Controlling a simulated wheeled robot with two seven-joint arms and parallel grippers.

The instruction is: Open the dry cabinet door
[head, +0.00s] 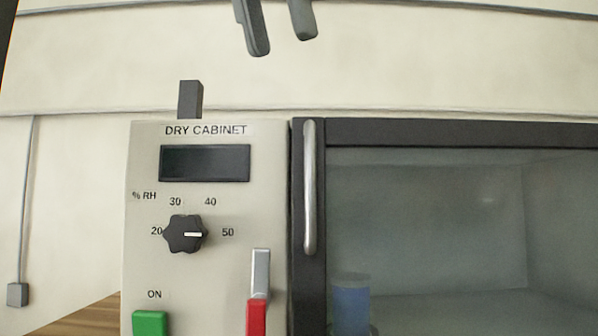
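The dry cabinet has a beige control panel (212,272) on its left and a dark-framed glass door (450,135) on its right. The door appears shut, in line with the panel. A vertical silver handle (310,185) runs along the upper part of the door's left edge. My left gripper (282,45) hangs at the top of the head view, above the cabinet and the handle. Its two dark fingers are apart, with nothing between them. The rest of it is cut off by the frame. My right gripper is not in view.
The panel carries a display (205,163), a black humidity knob (185,234), a green button (150,323) and a red-and-silver lever (259,290). A blue container (351,305) shows behind the glass. A dark post (190,99) rises behind the panel. The beige wall is behind.

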